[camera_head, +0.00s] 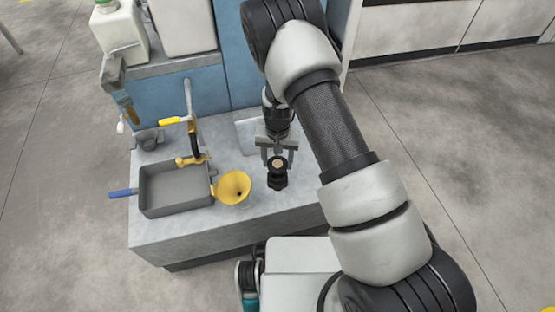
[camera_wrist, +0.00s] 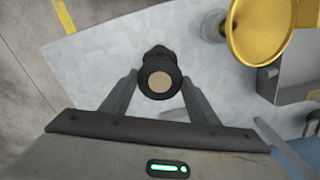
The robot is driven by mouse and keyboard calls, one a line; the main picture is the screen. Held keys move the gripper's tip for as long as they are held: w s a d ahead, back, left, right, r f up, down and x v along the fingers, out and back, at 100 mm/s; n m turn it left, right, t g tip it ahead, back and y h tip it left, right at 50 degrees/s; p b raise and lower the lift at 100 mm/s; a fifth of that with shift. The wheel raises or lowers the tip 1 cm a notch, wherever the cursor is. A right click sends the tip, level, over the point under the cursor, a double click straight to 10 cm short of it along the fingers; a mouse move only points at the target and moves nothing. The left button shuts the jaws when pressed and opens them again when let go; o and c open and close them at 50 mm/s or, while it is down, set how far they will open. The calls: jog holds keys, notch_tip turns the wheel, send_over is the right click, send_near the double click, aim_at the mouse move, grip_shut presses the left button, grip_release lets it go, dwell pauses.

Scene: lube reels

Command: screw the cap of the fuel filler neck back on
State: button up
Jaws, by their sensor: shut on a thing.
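The cap (camera_head: 278,163) is dark with a tan disc on its face. In the head view it sits between the fingers of my gripper (camera_head: 276,158), and in the wrist view the cap (camera_wrist: 161,82) also shows between the two fingertips. My gripper is shut on it. The black filler neck (camera_head: 278,182) stands on the grey bench top, directly by the cap. In the wrist view only a bit of the neck (camera_wrist: 157,53) shows past the cap, which hides the rest. I cannot tell whether cap and neck touch or are threaded.
A yellow funnel (camera_head: 234,187) stands close left of the neck. A grey tray (camera_head: 176,212) with a blue handle lies further left, with a yellow-handled tap (camera_head: 188,120) behind it. White containers (camera_head: 121,30) stand on the shelf at the back. The bench's front right is clear.

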jog(key=shift+f+b, duration=0.6)
jog(key=shift+f, duration=1.25)
jog(key=shift+f, duration=0.6)
dwell(0.3)
jog(key=m, duration=0.5)
jog(key=shift+m, duration=1.1)
jog(key=m, duration=0.3)
jog(key=shift+w, duration=0.1)
